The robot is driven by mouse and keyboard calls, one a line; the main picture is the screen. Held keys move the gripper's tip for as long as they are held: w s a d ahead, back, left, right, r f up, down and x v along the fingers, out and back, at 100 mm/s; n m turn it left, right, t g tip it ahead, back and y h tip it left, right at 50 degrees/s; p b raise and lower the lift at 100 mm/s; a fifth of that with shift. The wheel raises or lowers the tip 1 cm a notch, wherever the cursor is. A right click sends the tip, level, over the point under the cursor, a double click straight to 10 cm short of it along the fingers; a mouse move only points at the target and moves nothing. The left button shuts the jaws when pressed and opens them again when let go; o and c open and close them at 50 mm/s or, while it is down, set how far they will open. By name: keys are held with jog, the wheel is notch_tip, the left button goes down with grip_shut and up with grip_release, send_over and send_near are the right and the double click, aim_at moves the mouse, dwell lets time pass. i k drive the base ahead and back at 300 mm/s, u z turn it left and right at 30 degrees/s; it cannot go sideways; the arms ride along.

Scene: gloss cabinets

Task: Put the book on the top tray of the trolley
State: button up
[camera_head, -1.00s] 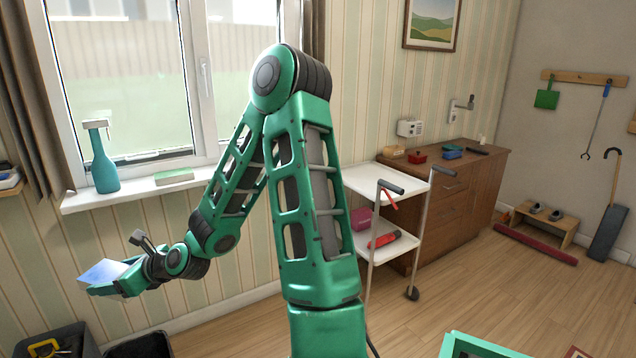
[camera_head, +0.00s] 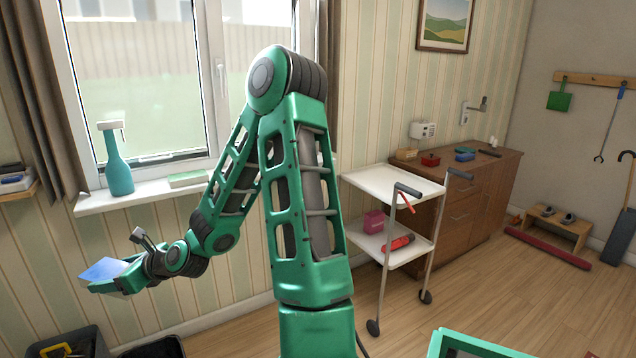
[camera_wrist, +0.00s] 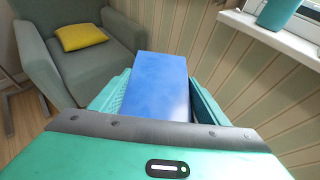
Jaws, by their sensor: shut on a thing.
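A blue book (camera_wrist: 157,85) is held between the fingers of my gripper (camera_wrist: 155,105) in the wrist view. In the head view the book (camera_head: 103,269) shows at the far left, below the window sill, with my gripper (camera_head: 120,283) shut on it. The white trolley stands right of my arm, against the wall beside the cabinet. The book is well apart from the trolley.
The trolley's lower tray (camera_head: 365,242) carries a pink box (camera_head: 374,221) and a red cylinder (camera_head: 398,243). A wooden cabinet (camera_head: 480,205) stands behind it. A spray bottle (camera_head: 117,160) is on the sill. A grey armchair (camera_wrist: 75,70) shows in the wrist view.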

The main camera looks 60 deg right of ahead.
aim_at(390, 184)
jog(key=u, duration=0.1)
jog(key=i, duration=0.7)
jog(key=z, duration=2.45)
jog(key=i, duration=1.7)
jog(key=u, duration=0.1)
